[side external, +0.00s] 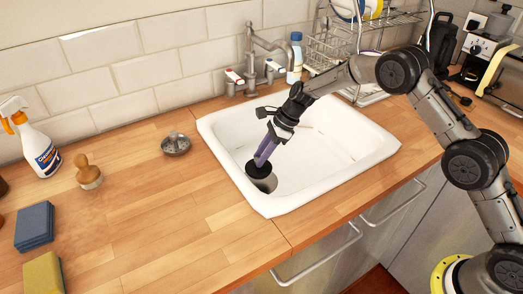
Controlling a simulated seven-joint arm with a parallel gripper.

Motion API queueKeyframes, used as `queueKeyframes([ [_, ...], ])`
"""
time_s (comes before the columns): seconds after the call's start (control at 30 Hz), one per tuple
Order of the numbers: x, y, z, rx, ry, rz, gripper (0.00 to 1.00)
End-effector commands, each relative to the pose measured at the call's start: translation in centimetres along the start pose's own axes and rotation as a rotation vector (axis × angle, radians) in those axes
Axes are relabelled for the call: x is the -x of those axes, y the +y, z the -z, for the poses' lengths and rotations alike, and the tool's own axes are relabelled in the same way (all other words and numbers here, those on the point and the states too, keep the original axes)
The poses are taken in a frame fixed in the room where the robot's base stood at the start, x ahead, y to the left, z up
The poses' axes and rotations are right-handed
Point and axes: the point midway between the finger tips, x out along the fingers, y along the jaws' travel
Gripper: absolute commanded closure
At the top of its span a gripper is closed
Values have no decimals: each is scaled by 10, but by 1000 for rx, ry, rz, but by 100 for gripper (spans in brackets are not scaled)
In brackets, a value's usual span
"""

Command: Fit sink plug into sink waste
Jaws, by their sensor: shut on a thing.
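The white sink (222,123) is set into the wooden counter. My gripper (261,161) reaches down into it from the upper right, its purple fingers shut on the sink plug (257,170), a round black disc. The plug is over the sink waste (268,185), a metal-rimmed hole in the basin floor, and hides its upper left part. The plug looks slightly above and off to the upper left of the hole; whether it touches the rim cannot be told.
The tap (262,42) stands behind the sink, and a dish rack (335,45) is at the back right. A metal strainer (176,145), wooden brush (89,174), spray bottle (37,147) and sponges (35,225) are on the left counter. The counter front is clear.

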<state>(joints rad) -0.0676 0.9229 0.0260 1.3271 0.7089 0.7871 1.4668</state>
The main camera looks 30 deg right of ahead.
Motion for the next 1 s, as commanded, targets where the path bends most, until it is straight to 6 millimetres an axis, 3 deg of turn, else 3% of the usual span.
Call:
queueKeyframes([
  [0.23,1,0,0,2,1,-1,100],
  [0.7,-30,0,18,1,1,-1,100],
  [1.0,-36,0,21,2,1,0,100],
])
